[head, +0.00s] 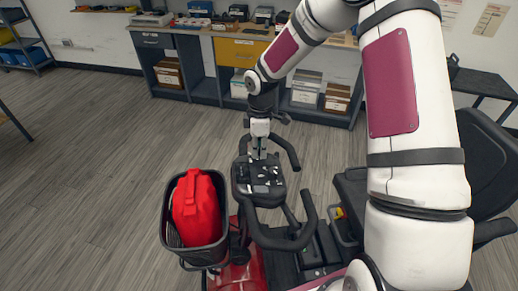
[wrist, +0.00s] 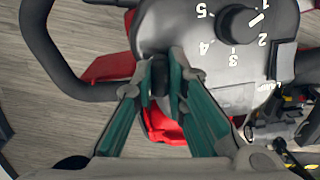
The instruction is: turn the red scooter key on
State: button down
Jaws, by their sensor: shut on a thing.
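The red scooter (head: 240,275) stands low in the middle of the head view. Its dark control panel (head: 268,196) lies between black handlebars, and the panel also shows in the wrist view (wrist: 181,22). My gripper (head: 260,154) points down at the panel. In the wrist view my gripper (wrist: 161,78) has its green-padded fingers closed around a small black key (wrist: 159,76) at the panel's edge. The fingers hide most of the key, and I cannot tell which way it is turned.
A numbered black dial (wrist: 238,23) sits on the panel beside the fingers. A basket (head: 214,252) with a red bag (head: 198,207) hangs at the scooter's front. A black seat (head: 352,190) is at the right. A workbench (head: 205,75) stands at the back. The floor at left is clear.

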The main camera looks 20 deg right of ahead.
jog(key=shift+m+b, duration=0.35)
jog(key=shift+m, duration=1.55)
jog(key=c, duration=1.6)
grip_release()
jog(key=shift+g, duration=0.3)
notch_tip(320, 180, up, 12)
jog(key=shift+w+d, duration=0.35)
jog(key=shift+w, duration=0.05)
